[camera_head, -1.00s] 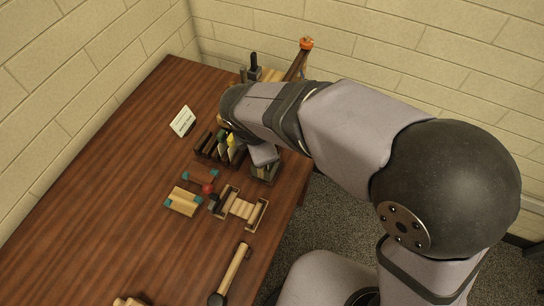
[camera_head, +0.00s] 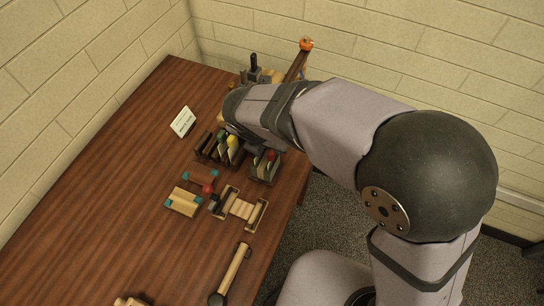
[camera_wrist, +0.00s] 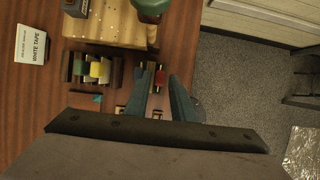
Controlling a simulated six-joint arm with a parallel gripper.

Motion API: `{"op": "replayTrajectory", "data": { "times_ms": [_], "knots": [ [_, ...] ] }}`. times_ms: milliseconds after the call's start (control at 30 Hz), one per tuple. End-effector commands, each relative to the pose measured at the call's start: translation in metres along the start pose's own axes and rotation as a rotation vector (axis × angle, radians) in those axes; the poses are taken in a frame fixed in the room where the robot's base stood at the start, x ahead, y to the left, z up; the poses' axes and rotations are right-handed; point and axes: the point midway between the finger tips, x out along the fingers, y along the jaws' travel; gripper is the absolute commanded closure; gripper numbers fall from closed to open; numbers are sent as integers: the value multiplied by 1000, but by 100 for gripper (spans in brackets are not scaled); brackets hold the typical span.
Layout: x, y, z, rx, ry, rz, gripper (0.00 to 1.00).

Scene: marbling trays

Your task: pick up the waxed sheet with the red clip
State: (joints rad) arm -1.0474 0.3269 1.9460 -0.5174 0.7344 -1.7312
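The red clip (camera_head: 271,155) shows at the top of a sheet in the small dark rack (camera_head: 262,174), at the right end of the racks. In the wrist view the red clip (camera_wrist: 160,77) lies between the tips of my gripper (camera_wrist: 157,78). The two teal fingers are apart, one on each side of it, and hold nothing. How far the tips are above the clip I cannot tell. The sheet under the clip is mostly hidden.
A neighbouring dark rack (camera_head: 205,151) holds sheets with a yellow clip (camera_head: 233,142) and a green clip. A wooden roller frame (camera_head: 240,208), a mallet (camera_head: 232,272) and wooden blocks lie in front. The table's left side is clear.

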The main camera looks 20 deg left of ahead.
Motion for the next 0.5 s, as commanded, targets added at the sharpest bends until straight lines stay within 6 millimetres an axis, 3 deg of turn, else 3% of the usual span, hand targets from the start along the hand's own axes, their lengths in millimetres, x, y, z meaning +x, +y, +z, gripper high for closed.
{"op": "replayTrajectory", "data": {
  "times_ms": [267,500],
  "knots": [
    [10,-1,-2,-1,1,-3,77],
    [40,-2,-8,2,2,-3,77]
  ]
}}
